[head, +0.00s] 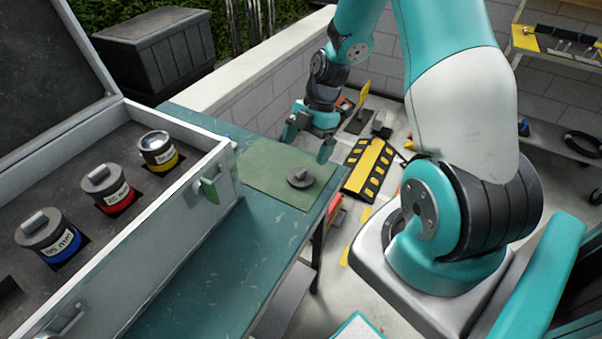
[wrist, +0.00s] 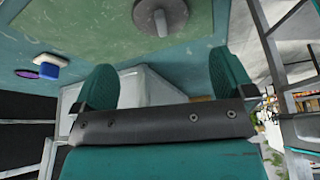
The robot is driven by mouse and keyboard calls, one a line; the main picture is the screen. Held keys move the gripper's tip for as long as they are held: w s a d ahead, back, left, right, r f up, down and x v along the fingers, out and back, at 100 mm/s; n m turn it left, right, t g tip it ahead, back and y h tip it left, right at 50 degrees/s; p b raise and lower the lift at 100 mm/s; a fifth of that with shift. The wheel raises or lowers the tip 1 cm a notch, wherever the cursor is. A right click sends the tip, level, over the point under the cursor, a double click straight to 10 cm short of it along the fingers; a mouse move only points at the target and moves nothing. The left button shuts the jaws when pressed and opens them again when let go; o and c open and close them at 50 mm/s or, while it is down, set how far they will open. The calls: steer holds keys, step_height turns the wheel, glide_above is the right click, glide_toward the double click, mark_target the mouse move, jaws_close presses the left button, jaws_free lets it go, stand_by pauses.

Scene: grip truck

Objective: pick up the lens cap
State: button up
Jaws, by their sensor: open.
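The lens cap (head: 301,178) is a dark grey disc with a raised grip on top. It lies flat on a green mat (head: 262,182) on the teal table. In the wrist view the lens cap (wrist: 172,17) shows at the top edge, partly cut off, with its light grey grip towards me. My gripper (head: 308,140) is open and empty, above the far side of the mat and apart from the cap. In the wrist view both teal fingers of my gripper (wrist: 160,82) are spread, with the cap beyond them.
An open case (head: 195,185) on the left holds lenses with yellow, red (head: 108,188) and blue (head: 48,236) bands; its wall borders the mat side. A blue and white item (wrist: 49,67) lies on the table. Bare table (head: 225,290) lies in front of the mat.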

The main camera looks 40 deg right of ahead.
mark_target(302, 171)
steer(key=shift+d+p+x, duration=0.2)
steer(key=shift+p+x, duration=0.25)
steer(key=shift+x, duration=1.3)
steer(key=shift+d+p+x, duration=0.2)
steer(key=shift+p+x, duration=0.25)
steer(key=shift+x, duration=1.3)
steer(key=shift+s+f, duration=0.2)
steer(key=c, duration=0.9)
